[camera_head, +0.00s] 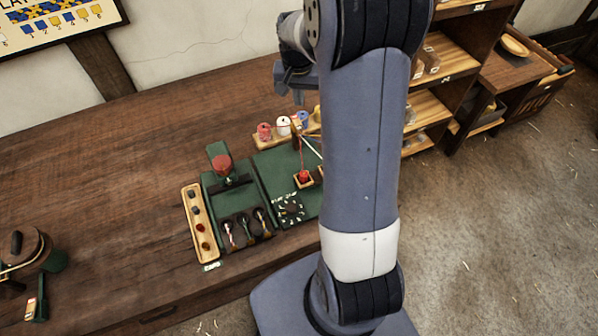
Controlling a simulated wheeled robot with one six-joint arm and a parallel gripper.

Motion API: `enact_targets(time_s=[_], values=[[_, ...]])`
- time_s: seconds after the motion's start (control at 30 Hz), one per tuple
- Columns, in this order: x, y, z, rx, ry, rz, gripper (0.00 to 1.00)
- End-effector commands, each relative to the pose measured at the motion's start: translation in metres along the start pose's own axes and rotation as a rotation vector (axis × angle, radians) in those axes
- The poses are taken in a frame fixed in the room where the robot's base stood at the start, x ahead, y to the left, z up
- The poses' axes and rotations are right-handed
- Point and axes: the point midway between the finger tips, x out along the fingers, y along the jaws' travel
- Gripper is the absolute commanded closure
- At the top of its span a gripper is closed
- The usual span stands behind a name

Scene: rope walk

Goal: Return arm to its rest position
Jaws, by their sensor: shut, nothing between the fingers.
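My arm rises through the middle of the view, its large grey-blue link upright and close to the camera. My gripper (297,94) shows partly at the upper middle, left of that link, above the back of the workbench (120,140). It is small and dark here, appears empty, and is apart from the things on the bench. The fingers are shut. Part of the wrist is hidden behind the arm link.
Green trays (262,165) with small tools, a wooden strip (200,222) of small pieces and several spools (283,126) sit on the bench below. Wooden shelves (445,60) stand at right. A round-topped object (25,245) sits at far left. The floor at right is open.

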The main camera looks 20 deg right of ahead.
Motion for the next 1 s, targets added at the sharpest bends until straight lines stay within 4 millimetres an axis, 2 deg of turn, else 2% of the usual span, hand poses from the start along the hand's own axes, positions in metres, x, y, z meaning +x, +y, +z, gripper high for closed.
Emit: enact_targets(time_s=[0.27,0.8,1.0], values=[[0.009,0.000,0.001,0.000,0.000,0.000,1.00],[0.072,0.000,0.011,0.000,-0.001,0.001,1.00],[0.080,0.000,0.012,0.000,0.000,0.000,1.00]])
